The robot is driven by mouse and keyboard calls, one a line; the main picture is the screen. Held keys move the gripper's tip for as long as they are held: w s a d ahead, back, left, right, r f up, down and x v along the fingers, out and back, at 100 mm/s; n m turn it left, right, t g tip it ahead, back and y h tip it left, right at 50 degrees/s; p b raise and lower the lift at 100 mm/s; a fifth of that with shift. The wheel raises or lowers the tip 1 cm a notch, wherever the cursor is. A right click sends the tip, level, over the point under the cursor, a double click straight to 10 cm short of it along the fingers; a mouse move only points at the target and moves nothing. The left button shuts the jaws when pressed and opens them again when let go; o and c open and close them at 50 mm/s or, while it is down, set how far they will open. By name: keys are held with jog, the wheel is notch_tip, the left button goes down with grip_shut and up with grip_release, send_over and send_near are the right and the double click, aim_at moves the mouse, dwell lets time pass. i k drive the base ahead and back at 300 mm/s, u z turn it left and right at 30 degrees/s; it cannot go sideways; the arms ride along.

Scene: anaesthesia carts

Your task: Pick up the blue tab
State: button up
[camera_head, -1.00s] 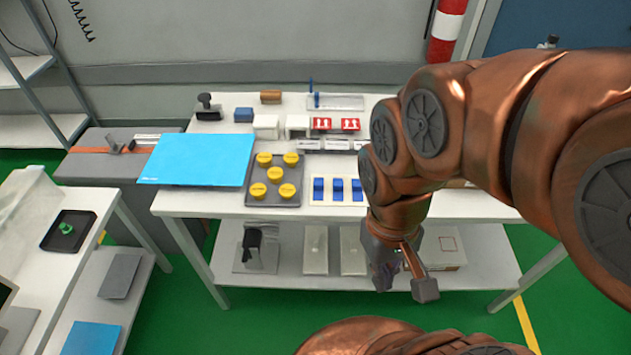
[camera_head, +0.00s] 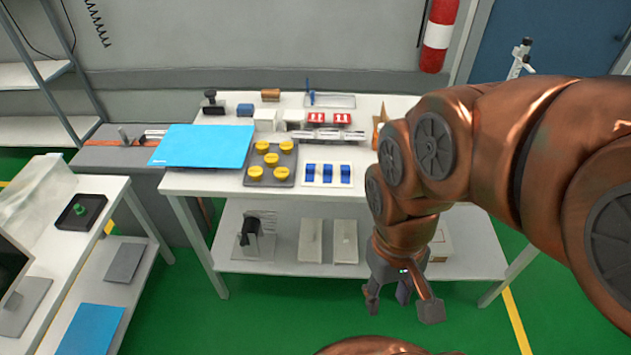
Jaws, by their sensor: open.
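Three blue tabs stand in a row on a white plate (camera_head: 326,184) at the table's front edge: a left one (camera_head: 310,173), a middle one (camera_head: 328,174) and a right one (camera_head: 345,174). A blue block (camera_head: 245,110) and a thin upright blue piece (camera_head: 312,97) are farther back. I cannot tell which of these is the blue tab meant. My gripper (camera_head: 402,308) hangs fingers down in front of the table, low and to the right of the white plate. It is open and apart from all the blue pieces.
A dark tray with several yellow knobs (camera_head: 271,163) sits left of the white plate, beside a light blue sheet (camera_head: 203,146). Red-faced blocks (camera_head: 316,118) and clear holders stand behind. The lower shelf (camera_head: 283,262) carries several items. Green floor (camera_head: 250,315) is open in front.

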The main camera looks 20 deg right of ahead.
aim_at(310, 168)
jog(key=i, duration=0.45)
jog(key=u, duration=1.25)
